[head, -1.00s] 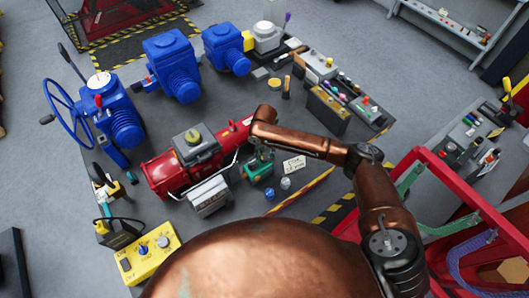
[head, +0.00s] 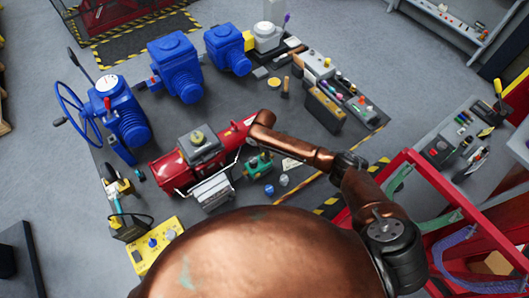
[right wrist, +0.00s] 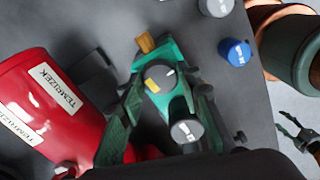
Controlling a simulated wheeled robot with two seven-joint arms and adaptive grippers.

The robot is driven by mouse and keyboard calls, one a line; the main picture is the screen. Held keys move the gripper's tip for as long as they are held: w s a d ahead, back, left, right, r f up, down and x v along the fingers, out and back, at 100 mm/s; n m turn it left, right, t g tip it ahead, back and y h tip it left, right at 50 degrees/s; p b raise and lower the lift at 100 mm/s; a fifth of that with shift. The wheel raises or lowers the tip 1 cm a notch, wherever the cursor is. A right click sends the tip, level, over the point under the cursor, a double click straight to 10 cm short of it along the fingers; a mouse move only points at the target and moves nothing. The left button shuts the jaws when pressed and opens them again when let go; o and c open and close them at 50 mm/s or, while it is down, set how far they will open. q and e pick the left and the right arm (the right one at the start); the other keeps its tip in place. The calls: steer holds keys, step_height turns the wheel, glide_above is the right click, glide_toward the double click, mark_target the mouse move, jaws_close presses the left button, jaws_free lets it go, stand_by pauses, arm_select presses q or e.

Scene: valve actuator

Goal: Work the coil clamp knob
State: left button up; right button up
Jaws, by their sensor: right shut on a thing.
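A small green valve body (head: 257,165) stands on the dark table beside the red actuator (head: 176,172). It also shows in the right wrist view (right wrist: 183,52), with a round grey knob (right wrist: 160,78) on its top that has a white mark and a yellow block. A grey cap (right wrist: 187,131) sits nearer the camera. My right gripper (right wrist: 162,90) has its dark fingers on both sides of the knob and is shut on it. In the head view, my right forearm reaches over the green body and partly hides the gripper.
A blue cap (head: 269,190) and a grey cap (head: 284,181) stand close to the green body. A yellow control box (head: 158,246) is at the table's near left. Blue actuators (head: 178,72) stand behind. A red frame (head: 470,205) is at the right.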

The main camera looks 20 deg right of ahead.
steer(key=m, duration=0.5)
steer(key=shift+r+m, duration=0.1)
steer(key=shift+m, duration=0.2)
steer(key=m, duration=0.5)
steer(key=shift+w, duration=0.1)
steer(key=shift+m, duration=0.4)
steer(key=o, duration=0.9)
step_height(320, 180, up, 12)
steer(key=shift+o, duration=0.2)
